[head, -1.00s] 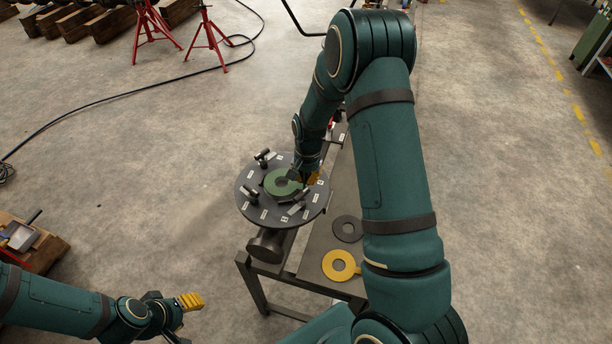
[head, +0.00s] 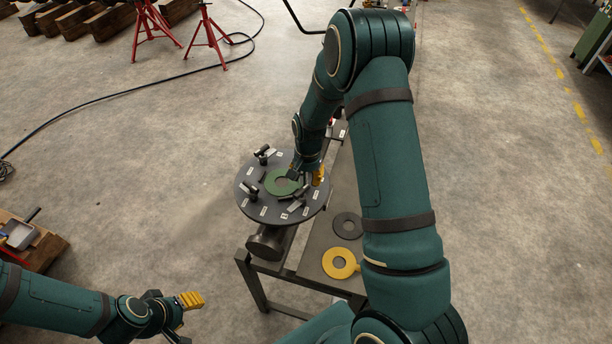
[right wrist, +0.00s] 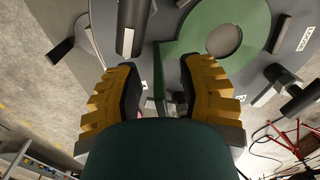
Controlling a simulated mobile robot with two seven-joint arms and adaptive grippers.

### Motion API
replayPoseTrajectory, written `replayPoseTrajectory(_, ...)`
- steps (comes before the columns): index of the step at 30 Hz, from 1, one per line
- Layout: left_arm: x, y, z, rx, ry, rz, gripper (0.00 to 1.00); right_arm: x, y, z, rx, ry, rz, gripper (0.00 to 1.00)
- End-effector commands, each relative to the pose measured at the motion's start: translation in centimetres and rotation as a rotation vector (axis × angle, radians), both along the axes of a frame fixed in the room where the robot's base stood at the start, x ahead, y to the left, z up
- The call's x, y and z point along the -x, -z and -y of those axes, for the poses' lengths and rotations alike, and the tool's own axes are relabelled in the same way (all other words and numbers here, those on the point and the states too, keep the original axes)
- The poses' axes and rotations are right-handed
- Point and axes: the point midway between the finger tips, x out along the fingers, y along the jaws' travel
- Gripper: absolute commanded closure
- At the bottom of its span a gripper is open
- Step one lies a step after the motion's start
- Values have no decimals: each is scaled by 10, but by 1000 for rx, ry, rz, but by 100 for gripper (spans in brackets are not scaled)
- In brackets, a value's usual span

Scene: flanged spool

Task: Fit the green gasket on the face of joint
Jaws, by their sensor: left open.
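The green gasket (head: 276,187) lies on the round dark labelled face of the joint (head: 248,200), near its middle. In the right wrist view the gasket (right wrist: 256,15) shows as a flat ring with a grey centre, and a green tab runs toward my fingers. I cannot tell whether it sits fully flat. My right gripper (right wrist: 158,95) is at the gasket's near edge, its two yellow fingers apart with a gap between them; it also shows in the head view (head: 308,176). My left gripper (head: 188,302) is open and empty over the floor at lower left, far from the joint.
Several dark clamp-like pieces (head: 262,155) stand around the face. A black ring (head: 347,226) and a yellow ring (head: 339,263) lie on the table (head: 318,258) at right. A tray (head: 20,235) stands at far left. Red stands (head: 205,35) are at the back.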

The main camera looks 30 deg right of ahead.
Motion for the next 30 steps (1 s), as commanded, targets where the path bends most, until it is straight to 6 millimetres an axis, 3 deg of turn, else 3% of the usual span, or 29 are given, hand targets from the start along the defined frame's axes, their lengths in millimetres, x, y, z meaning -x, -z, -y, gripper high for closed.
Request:
replayPoseTrajectory(7, 0, 0, 0, 0, 0, 0, 53, 0, -12, 0, 0, 0, 1, 61)
replayPoseTrajectory(21, 0, 0, 0, 0, 0, 0, 53, 3, -99, 3, 0, 0, 4, 61)
replayPoseTrajectory(30, 0, 0, 0, 0, 0, 0, 53, 4, -120, 3, 0, 1, 0, 61)
